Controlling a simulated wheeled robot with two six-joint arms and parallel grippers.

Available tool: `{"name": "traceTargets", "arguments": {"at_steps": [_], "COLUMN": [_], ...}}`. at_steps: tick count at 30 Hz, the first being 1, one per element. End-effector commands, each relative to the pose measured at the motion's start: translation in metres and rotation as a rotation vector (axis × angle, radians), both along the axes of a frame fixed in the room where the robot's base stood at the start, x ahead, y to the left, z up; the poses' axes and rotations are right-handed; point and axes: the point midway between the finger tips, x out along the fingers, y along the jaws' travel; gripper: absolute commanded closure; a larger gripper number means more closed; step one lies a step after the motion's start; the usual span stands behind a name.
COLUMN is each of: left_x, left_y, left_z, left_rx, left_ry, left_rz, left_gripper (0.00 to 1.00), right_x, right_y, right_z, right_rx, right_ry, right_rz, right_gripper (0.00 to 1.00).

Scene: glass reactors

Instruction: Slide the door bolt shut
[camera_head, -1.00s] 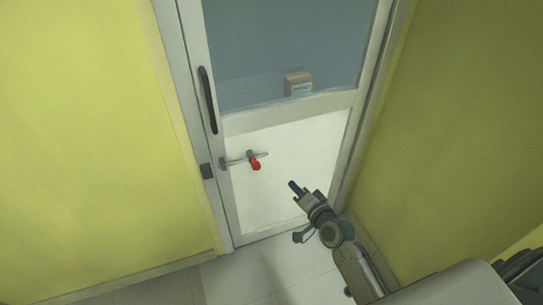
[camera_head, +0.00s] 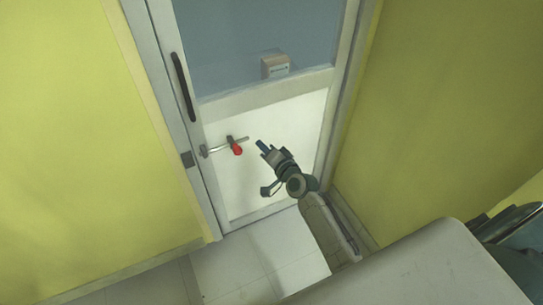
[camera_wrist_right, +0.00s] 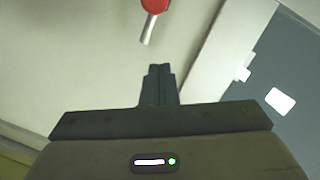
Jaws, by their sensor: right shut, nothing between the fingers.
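The door bolt (camera_head: 216,149) is a thin metal rod lying almost level on the white lower panel of the door. Its red knob (camera_head: 237,149) hangs below the rod near a small dark bracket. A dark keeper block (camera_head: 187,159) sits on the door frame to the left; the rod's left end shows a gap from it. My right gripper (camera_head: 260,143) is shut and empty, just right of the knob and apart from it. In the right wrist view the knob (camera_wrist_right: 155,5) is at the top edge, beyond the shut fingertips (camera_wrist_right: 159,67). My left gripper is not in view.
A long dark handle (camera_head: 184,87) runs up the door's left side. A small box (camera_head: 275,66) shows behind the glass. Yellow walls (camera_head: 440,110) flank the door closely. The tiled floor (camera_head: 240,265) before it is clear.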

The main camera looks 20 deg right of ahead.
Motion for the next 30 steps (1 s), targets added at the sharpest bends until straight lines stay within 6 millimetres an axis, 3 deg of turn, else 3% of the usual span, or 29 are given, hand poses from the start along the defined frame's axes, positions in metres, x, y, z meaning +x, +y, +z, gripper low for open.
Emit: {"name": "traceTargets", "arguments": {"at_steps": [3, 10, 26, 30], "left_x": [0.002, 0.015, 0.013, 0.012], "left_y": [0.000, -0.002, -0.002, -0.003], "left_z": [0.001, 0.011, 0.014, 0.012], "left_rx": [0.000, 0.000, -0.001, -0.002], "left_ry": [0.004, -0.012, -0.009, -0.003], "left_rz": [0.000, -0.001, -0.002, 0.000], "left_gripper": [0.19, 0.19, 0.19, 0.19], "right_x": [0.025, 0.022, 0.021, 0.021], "right_y": [0.005, 0.034, 0.041, 0.051], "right_z": [-0.002, -0.018, -0.021, -0.022], "right_rx": [0.002, 0.004, 0.000, 0.001], "right_ry": [0.000, 0.002, 0.000, 0.001], "right_rz": [0.000, 0.000, 0.000, 0.001], "right_gripper": [1.00, 1.00, 1.00, 1.00]}}
